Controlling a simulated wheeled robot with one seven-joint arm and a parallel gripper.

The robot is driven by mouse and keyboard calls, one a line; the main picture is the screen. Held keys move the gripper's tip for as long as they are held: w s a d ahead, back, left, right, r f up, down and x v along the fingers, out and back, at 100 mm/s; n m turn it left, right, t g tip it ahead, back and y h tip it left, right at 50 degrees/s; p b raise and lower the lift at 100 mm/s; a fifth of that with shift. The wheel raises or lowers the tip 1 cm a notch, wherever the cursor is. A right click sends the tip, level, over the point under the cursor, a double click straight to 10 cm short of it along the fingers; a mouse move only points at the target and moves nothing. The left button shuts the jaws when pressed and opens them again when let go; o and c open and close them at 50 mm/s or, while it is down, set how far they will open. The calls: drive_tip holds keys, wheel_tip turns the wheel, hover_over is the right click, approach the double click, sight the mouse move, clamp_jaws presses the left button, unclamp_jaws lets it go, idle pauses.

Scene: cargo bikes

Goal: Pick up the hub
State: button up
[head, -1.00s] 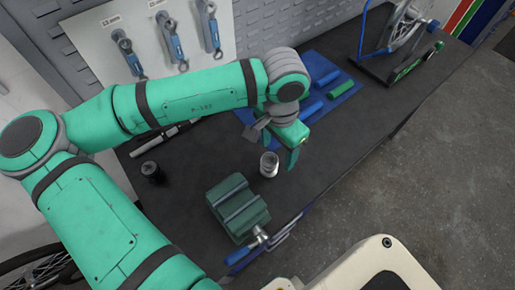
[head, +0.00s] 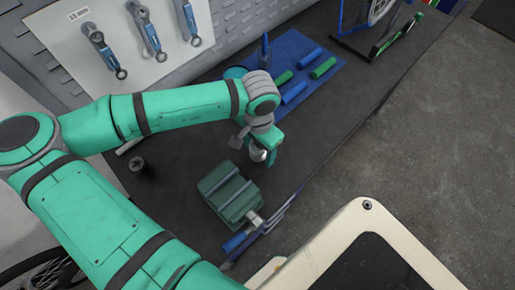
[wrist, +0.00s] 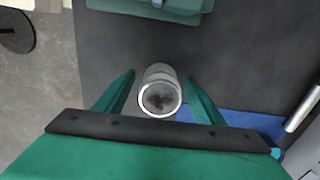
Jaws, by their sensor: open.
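The hub (head: 258,155) is a small silver cylinder standing upright on the dark bench top. The wrist view looks down on its round, open end (wrist: 160,98). My green gripper (head: 266,157) is open and low over the bench at the hub. In the wrist view, the two fingers of my gripper (wrist: 160,97) stand on either side of the hub, with a visible gap on each side. My gripper partly hides the hub in the head view.
A green vise (head: 230,192) stands close in front of the hub; its edge shows in the wrist view (wrist: 165,8). A blue mat (head: 316,85) with blue and green grips lies behind. A black cylinder (head: 141,167) stands left. A wheel stand (head: 372,43) is at the back right.

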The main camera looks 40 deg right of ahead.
drive_tip(key=shift+f, duration=0.25)
drive_tip(key=c, duration=1.2)
drive_tip(key=shift+c, duration=0.6)
drive_tip(key=shift+r, duration=0.1)
